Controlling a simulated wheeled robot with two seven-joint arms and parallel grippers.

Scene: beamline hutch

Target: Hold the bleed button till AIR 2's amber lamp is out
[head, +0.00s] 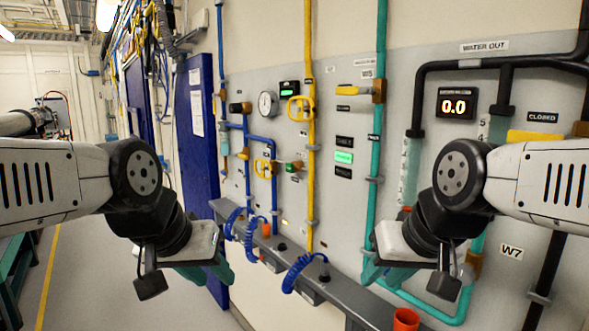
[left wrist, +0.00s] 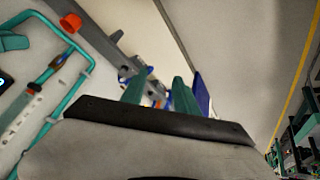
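No bleed button or AIR 2 amber lamp can be made out for certain; the small wall labels are too small to read. Blue pipes (head: 247,160) with a yellow handle (head: 264,167) run down the panel at centre left. A round gauge (head: 268,104) and a small green-lit display (head: 289,88) sit above them. My left gripper (head: 206,272) is open and empty in front of the wall; its two teal fingers stand apart in the left wrist view (left wrist: 159,92). My right gripper (head: 386,275) looks open and empty, near the teal pipework.
A grey ledge (head: 337,308) with coiled blue hoses (head: 298,272) and orange cups (head: 406,319) runs along the wall below the panel. A yellow pipe (head: 310,190), a teal pipe (head: 374,150) and an amber 0.0 display (head: 454,106) are on the panel. Floor at left is clear.

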